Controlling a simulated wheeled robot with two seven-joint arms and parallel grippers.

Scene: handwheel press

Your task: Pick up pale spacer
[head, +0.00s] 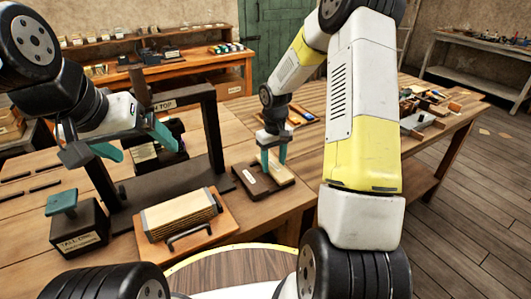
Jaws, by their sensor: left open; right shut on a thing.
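A pale spacer (279,176) sits at the right of a dark shallow tray (249,188) on the bench. My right gripper (274,169) points down over the tray with its teal fingers at the spacer, shut on it. The contact is small in the view, and I cannot tell if the spacer is clear of the tray. My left gripper (135,144) is open and empty, its teal fingers spread wide in front of the dark press frame (213,135).
A wooden board with a handle (185,238) carries a pale layered block (178,215). A dark labelled box with a teal top (79,228) stands left of it. Tools and parts (425,112) lie on the bench at right. My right arm covers much of the middle right.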

